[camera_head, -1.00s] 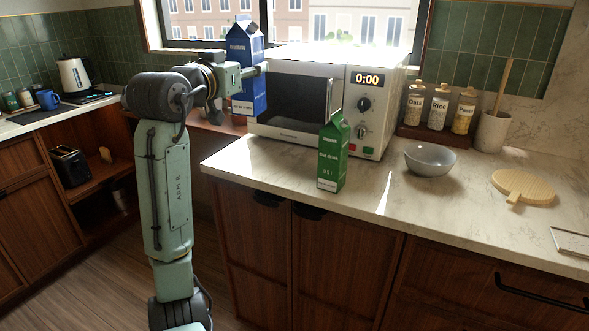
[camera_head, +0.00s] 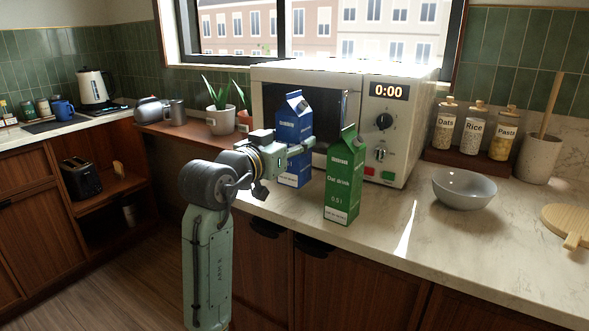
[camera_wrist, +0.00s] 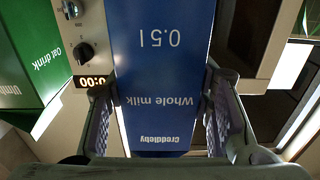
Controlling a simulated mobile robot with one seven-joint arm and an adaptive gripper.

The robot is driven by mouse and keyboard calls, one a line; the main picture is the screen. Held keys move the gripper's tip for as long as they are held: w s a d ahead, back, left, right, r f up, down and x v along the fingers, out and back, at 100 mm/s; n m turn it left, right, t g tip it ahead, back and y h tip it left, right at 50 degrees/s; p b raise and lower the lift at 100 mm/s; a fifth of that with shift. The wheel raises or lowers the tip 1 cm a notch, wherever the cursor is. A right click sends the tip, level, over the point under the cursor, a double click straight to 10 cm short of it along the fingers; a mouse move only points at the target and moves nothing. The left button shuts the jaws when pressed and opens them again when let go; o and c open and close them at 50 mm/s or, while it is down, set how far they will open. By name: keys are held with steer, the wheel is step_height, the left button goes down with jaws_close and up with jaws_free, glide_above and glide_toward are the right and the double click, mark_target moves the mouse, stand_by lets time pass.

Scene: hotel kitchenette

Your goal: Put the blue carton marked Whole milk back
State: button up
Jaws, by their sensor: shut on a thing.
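The blue carton (camera_head: 296,118) stands upright in front of the microwave, just left of the green Oat drink carton (camera_head: 343,185). Its base is low near the counter's front edge; I cannot tell whether it touches the counter. My gripper (camera_head: 298,148) is shut on it, coming from the left. In the wrist view the blue carton (camera_wrist: 165,60) fills the middle, reads "Whole milk" and "0.5 l" upside down, and sits between both fingers of my gripper (camera_wrist: 162,115). The green carton (camera_wrist: 35,50) also shows there at the left.
The microwave (camera_head: 325,88) is close behind the cartons. A grey bowl (camera_head: 464,190), labelled jars (camera_head: 474,130) and a wooden board (camera_head: 570,224) are to the right. The counter (camera_head: 390,215) between the green carton and bowl is clear.

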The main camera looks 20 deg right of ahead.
mark_target(293, 162)
steer(key=shift+f, duration=2.45)
steer(key=shift+f, duration=0.15)
steer(key=o, duration=1.5)
steer(key=shift+r+p, duration=0.2)
steer(key=shift+p, duration=0.1)
steer(key=b+v, duration=0.2)
steer(key=v, duration=1)
steer(key=shift+f+b, duration=0.1)
steer(key=shift+b, duration=0.25)
